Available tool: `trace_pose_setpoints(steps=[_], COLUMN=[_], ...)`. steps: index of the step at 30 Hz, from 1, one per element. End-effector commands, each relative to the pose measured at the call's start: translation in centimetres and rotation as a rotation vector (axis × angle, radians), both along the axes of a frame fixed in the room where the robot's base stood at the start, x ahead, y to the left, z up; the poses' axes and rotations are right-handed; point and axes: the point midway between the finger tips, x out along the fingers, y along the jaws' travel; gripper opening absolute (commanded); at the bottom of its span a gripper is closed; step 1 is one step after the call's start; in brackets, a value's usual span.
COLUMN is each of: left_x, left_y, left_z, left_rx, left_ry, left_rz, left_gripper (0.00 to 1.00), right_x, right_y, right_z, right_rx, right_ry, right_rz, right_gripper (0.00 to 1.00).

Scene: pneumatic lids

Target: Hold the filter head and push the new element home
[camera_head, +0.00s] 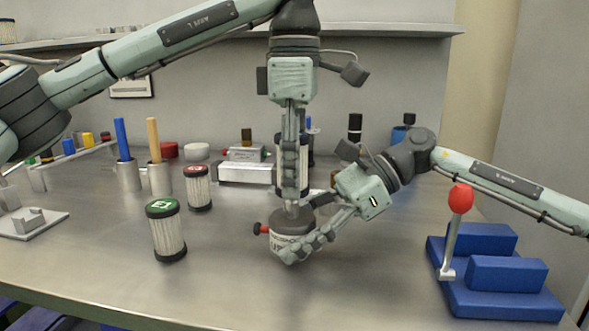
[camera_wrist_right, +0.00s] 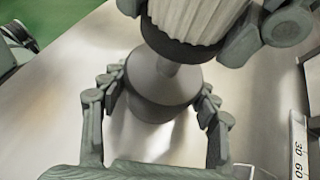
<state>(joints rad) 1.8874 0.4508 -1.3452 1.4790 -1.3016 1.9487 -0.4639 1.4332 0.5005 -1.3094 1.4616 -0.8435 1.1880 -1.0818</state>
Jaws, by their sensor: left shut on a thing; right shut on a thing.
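The filter head (camera_head: 290,222), a short dark-grey cylinder with a light label band and a red knob at its left, stands on the bench. It also shows in the wrist view (camera_wrist_right: 150,97). My right gripper (camera_head: 300,250) is shut around the head, a finger on each side. Above it, my left gripper (camera_head: 292,188) points down and is shut on a white pleated element (camera_wrist_right: 200,18) with dark end caps. The element is upright and mostly hidden by the fingers. A narrower grey neck shows between its lower cap and the head; their exact contact is unclear.
A green-topped cartridge (camera_head: 168,235) and a red-topped cartridge (camera_head: 199,190) stand to the left. A blue stepped block (camera_head: 500,300) and a red-knobbed lever (camera_head: 450,240) are at the right. Handled cups (camera_head: 160,180) stand farther back. The front bench is clear.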

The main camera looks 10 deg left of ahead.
Motion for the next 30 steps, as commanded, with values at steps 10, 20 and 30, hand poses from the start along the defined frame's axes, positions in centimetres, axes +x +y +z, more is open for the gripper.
trace_pose_setpoints(steps=[10,20,30], left_x=[0.0,0.0,0.0], left_y=[0.0,0.0,0.0], left_z=[-0.9,-1.6,-2.4], left_rx=[0.001,0.001,-0.001], left_ry=[0.0,0.0,0.002], left_rz=[0.0,0.0,0.0], left_gripper=[0.11,0.11,0.11], right_x=[-0.2,-0.2,-0.2], right_y=[-0.1,-0.1,-0.1], right_z=[-0.8,-0.8,-0.8], right_rx=[-0.013,-0.013,-0.013], right_ry=[0.007,0.007,0.007], right_rz=[0.006,0.006,0.006], right_gripper=[0.31,0.31,0.31])
